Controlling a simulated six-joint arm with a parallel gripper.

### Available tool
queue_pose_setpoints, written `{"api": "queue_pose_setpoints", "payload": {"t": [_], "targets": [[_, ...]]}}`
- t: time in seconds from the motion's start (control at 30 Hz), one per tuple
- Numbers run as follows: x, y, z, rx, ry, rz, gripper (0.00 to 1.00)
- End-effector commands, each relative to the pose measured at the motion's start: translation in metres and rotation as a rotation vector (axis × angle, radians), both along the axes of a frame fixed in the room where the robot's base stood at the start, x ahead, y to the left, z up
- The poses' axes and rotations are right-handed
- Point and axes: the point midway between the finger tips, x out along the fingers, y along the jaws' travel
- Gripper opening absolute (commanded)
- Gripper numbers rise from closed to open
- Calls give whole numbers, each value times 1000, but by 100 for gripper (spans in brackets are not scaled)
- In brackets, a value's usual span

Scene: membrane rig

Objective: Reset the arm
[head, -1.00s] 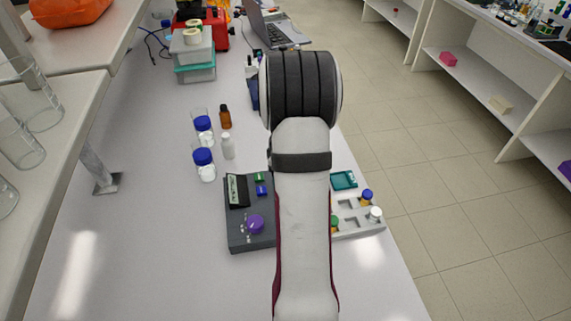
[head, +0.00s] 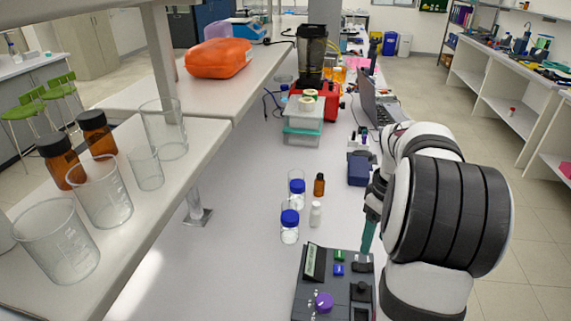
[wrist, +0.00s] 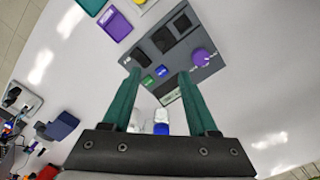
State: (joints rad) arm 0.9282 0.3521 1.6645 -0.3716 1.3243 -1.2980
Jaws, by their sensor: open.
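My gripper (head: 368,232) shows partly at the right of the head view, its teal fingers pointing down beside the far right part of the dark grey rig box (head: 343,288). My own arm hides part of it there. In the wrist view my gripper (wrist: 160,77) has its two teal fingers wide apart with nothing held between them. The rig box (wrist: 206,72) shows beyond the fingertips, apparently below them, with a purple knob (wrist: 200,57), a green button (wrist: 148,82) and a blue button (wrist: 162,70).
Blue-capped bottles (head: 290,225), a brown bottle (head: 319,185) and a white bottle (head: 315,214) stand behind the rig box. A dark blue block (head: 358,169) and a laptop (head: 378,103) are farther back. Glass beakers (head: 100,195) stand on the left shelf. A purple tray (wrist: 115,24) shows in the wrist view.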

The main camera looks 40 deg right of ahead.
Motion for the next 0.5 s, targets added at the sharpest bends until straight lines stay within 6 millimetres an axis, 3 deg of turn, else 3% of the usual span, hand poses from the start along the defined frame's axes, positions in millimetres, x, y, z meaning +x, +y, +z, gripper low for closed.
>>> {"api": "queue_pose_setpoints", "payload": {"t": [0.07, 0.13, 0.23, 0.3, 0.4, 0.5], "targets": [[8, 22, 7, 4, -7, -15, 59], [19, 70, 18, 17, -16, -56, 59], [17, 170, 32, 54, -25, -153, 59], [-3, 235, 35, 85, -19, -233, 59], [-48, 304, 27, 122, 8, -341, 59], [-87, 339, 15, 145, 37, -422, 59]]}}
